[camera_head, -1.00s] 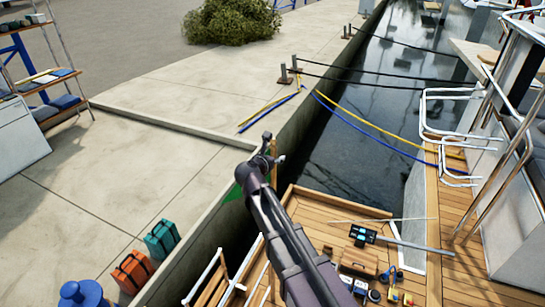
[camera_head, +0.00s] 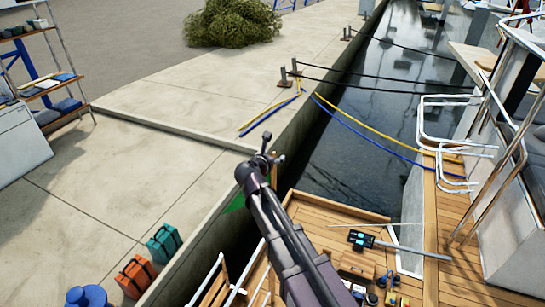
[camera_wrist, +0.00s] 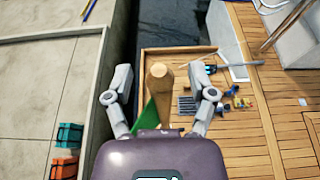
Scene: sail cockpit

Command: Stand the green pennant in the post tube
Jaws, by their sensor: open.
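My gripper (camera_wrist: 160,82) is open. In the wrist view its two fingers stand apart on either side of a pale wooden staff (camera_wrist: 158,72), seen nearly end-on. The staff shows gaps to both fingers. The green pennant (camera_wrist: 150,113) hangs beside the staff, partly hidden by my wrist. In the head view my gripper (camera_head: 268,160) is above the gap between quay and boat, and a green corner of the pennant (camera_head: 235,204) shows left of my arm. The staff's lower end is hidden. I cannot make out the post tube.
The wooden deck (camera_head: 330,210) lies below right, with small tools and a box (camera_head: 357,264) on it. A teal case (camera_head: 163,244) and an orange case (camera_head: 136,275) stand on the quay. Steel rails (camera_head: 450,140) rise at right. Dark water lies between quay and boat.

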